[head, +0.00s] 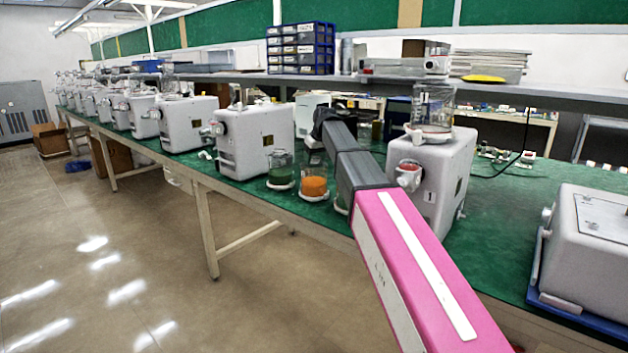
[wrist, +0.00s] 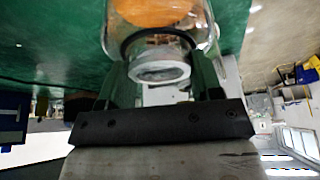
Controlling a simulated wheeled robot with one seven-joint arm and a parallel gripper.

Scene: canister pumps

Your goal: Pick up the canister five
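In the wrist view, my gripper (wrist: 162,68) has its two fingers spread apart. A clear glass canister with orange contents (wrist: 160,12) is just beyond them, with a dark ring and a white disc showing between the fingers. I cannot tell whether the fingers touch the glass. In the head view, my gripper is hidden behind my pink and dark arm. An orange-filled canister (head: 314,186) stands on the green table left of my arm, beside a green-tinted canister (head: 280,170). Part of another shows beside my arm. I can read no "five" on any canister.
A white pump (head: 440,175) marked 1, with a clear canister (head: 433,105) on top, stands right of my arm. Another white pump (head: 255,140) stands left of the loose canisters, with several more beyond.

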